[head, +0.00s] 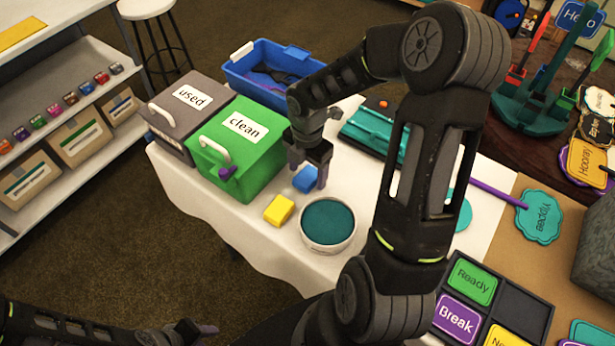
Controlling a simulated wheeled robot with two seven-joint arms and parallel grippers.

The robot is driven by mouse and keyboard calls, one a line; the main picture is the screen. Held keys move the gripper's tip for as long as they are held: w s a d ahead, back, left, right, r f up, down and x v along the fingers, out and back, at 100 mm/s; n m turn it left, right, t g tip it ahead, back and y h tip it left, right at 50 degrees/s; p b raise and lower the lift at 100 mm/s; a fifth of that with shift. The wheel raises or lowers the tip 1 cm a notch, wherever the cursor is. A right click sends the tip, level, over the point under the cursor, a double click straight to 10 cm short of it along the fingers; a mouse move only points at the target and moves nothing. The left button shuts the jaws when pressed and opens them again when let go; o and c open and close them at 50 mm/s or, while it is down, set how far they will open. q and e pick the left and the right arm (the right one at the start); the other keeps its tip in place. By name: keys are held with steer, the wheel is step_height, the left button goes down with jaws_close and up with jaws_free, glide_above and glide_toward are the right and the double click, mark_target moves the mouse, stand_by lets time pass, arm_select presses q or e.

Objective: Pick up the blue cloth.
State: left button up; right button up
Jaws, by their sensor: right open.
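The blue cloth (305,180) is a small folded block on the white-covered table, in front of the green box marked "clean". My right gripper (308,174) reaches down from above with its jaws open, one finger at each side of the blue cloth. I cannot tell whether the fingers touch it. My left gripper (196,330) is low at the bottom edge of the view, away from the table top, and its jaw opening does not show clearly.
A yellow block (279,210) and a round tin with a teal top (328,222) stand close in front of the blue cloth. The green box (238,150) and grey "used" box (190,105) stand left. A blue bin (245,82) and teal case (372,130) are behind.

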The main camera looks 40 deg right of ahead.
mark_target(307, 176)
steer(key=shift+f, duration=0.25)
stand_by(0.4)
steer(key=c, duration=1.4)
step_height(307, 176, up, 10)
steer(key=shift+r, duration=0.1)
stand_by(0.4)
